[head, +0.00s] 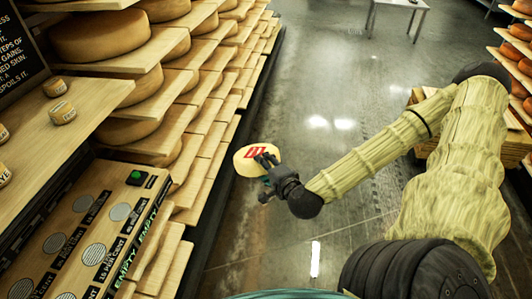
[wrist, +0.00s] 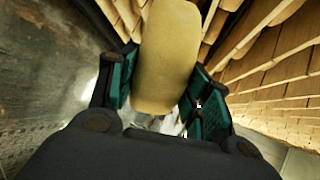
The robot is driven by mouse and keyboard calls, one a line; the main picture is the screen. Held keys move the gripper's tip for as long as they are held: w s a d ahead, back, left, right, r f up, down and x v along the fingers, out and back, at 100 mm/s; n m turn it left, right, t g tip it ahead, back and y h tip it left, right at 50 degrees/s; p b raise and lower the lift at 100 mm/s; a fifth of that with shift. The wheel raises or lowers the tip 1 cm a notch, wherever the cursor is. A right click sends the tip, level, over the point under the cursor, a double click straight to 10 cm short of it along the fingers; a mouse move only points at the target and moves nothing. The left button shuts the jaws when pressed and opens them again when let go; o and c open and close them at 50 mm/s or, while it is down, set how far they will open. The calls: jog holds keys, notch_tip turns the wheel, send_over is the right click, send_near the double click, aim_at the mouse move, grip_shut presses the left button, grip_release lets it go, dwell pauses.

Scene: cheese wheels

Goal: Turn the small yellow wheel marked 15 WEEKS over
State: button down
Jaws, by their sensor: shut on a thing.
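A small yellow cheese wheel (head: 244,165) with red marking on its face is held in the air over the aisle, just right of the shelves. The marking is too small to read. My gripper (head: 266,160) is shut on it, with dark fingers over the face. In the wrist view the wheel (wrist: 168,55) stands edge-on between the two green-padded fingertips of my gripper (wrist: 160,90). The side turned away from the head view is hidden.
Wooden shelves with large cheese wheels (head: 103,37) line the left. More shelves stand at right.

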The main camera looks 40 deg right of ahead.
jog(key=shift+w+r+g+p, duration=0.2)
jog(key=shift+r+g+p, duration=0.4)
jog(key=shift+r+p, duration=0.2)
jog(key=shift+w+g, duration=0.1)
jog(key=shift+g, duration=0.3)
jog(key=shift+w+d+g+y, duration=0.1)
jog(key=shift+w+g+y, duration=0.1)
jog(key=shift+g+y, duration=0.15)
jog(key=shift+w+r+g+b, duration=0.45)
jog(key=shift+g+b, duration=0.6)
jog(key=shift+b, duration=0.35)
jog(key=shift+d+r+g+p, duration=0.1)
jog(key=shift+r+g+p, duration=0.25)
jog(key=shift+p, duration=0.2)
jog(key=shift+w+g+y+p, duration=0.15)
jog(key=shift+g+y+p, duration=0.1)
jog(key=shift+p, duration=0.05)
jog(key=shift+r, duration=0.15)
jog(key=shift+w+r+g+p, duration=0.25)
jog(key=shift+g+p, duration=0.35)
jog(key=shift+p, duration=0.25)
jog(key=shift+w+d+g+p, duration=0.2)
jog(key=shift+w+g+p, duration=0.4)
jog(key=shift+p, duration=0.7)
